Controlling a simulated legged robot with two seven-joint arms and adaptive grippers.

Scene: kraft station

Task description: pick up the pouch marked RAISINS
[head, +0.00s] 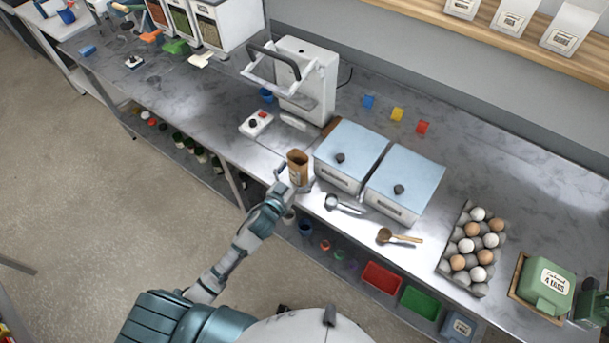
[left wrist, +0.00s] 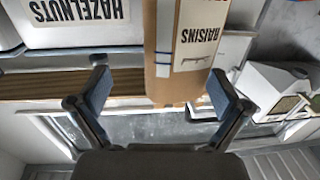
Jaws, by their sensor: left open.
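The RAISINS pouch (head: 297,168) is a brown kraft pouch with a white label, standing at the front edge of the counter. In the left wrist view the pouch (left wrist: 182,85) shows its RAISINS label upside down. My left gripper (head: 291,185) is at the pouch in the head view. In the left wrist view the left gripper (left wrist: 160,92) is open, with one finger on each side of the pouch's end. I cannot tell whether a finger touches it. My right gripper is not in view.
A HAZELNUTS bin (left wrist: 75,22) is close beside the pouch. Two blue-lidded bins (head: 350,147) stand right of it in the head view. A metal scoop (head: 342,204), a wooden spoon (head: 397,237) and an egg tray (head: 458,262) lie further right. A sealing machine (head: 310,85) stands behind.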

